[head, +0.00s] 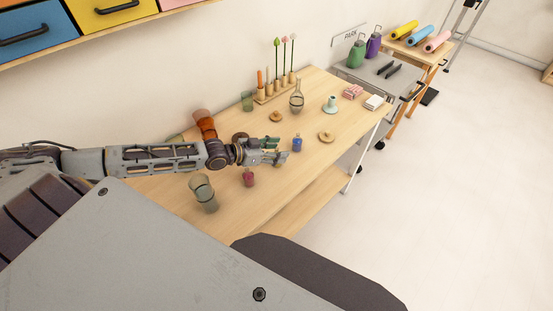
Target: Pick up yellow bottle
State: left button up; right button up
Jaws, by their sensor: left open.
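My left gripper (279,150) reaches in from the left over the wooden table, with its fingers pointing right and apart. A small yellowish object (283,161), likely the yellow bottle, shows at the fingertips. The gripper partly hides it, and I cannot tell whether the fingers touch it. A small blue bottle (297,145) stands just right of the fingertips. A small dark red bottle (249,178) stands in front of the gripper. My right gripper is out of view.
The wooden table (233,197) also holds grey-green cups (204,193) near the arm, an orange-brown cup (204,122) behind it, wooden rings (327,136), a glass flask (297,98) and a pale green candle holder (331,105). Bare tabletop lies right of the dark red bottle.

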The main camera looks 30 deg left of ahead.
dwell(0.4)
pick_arm(q)
jog(key=c, duration=1.1)
jog(key=shift+s+f, duration=0.1)
jog(key=shift+f, duration=0.05)
grip_shut()
